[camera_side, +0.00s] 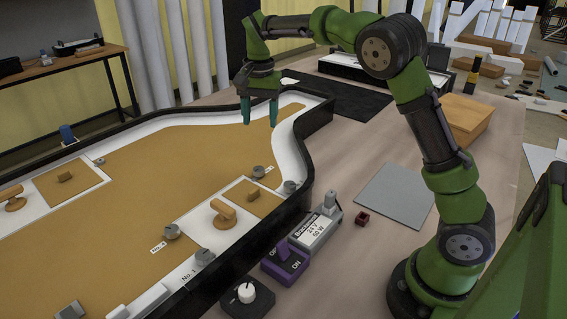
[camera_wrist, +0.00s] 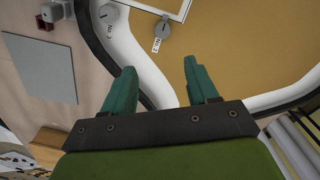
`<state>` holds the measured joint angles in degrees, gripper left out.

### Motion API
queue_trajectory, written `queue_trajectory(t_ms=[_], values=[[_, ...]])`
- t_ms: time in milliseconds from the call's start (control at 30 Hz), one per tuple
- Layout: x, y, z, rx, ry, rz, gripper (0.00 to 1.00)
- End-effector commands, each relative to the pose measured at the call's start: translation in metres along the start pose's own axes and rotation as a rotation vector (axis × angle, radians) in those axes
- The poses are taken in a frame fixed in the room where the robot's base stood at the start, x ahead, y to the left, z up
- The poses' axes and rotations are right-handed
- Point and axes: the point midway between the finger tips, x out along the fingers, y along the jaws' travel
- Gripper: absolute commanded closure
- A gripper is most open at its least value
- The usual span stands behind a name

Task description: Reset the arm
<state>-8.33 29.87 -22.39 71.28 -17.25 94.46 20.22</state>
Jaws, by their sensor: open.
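My gripper (camera_side: 259,110) hangs from my green arm above the far end of a large black-rimmed lightbox tray (camera_side: 316,118), fingers pointing down. Its two teal fingers stand apart with nothing between them. In the wrist view my gripper (camera_wrist: 160,85) is also open and empty, over the tray's white curved edge and tan floor (camera_wrist: 235,60). The fingertips appear raised above the tray and touch nothing that I can make out.
Inside the tray are grey knobs (camera_side: 172,231) and wooden handles (camera_side: 224,215). A grey plate (camera_side: 396,194), a small red block (camera_side: 362,218) and a wooden box (camera_side: 466,122) lie right.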

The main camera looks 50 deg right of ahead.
Motion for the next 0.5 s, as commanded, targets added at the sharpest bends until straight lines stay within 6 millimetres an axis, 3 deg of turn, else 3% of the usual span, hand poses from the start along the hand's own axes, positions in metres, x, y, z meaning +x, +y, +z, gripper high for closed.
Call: queue_trajectory(t_ms=[167,500], values=[[-0.013,0.035,0.034,-0.212,-0.003,-0.134,0.42],[-0.029,0.114,0.131,-0.563,0.125,-0.386,0.42]])
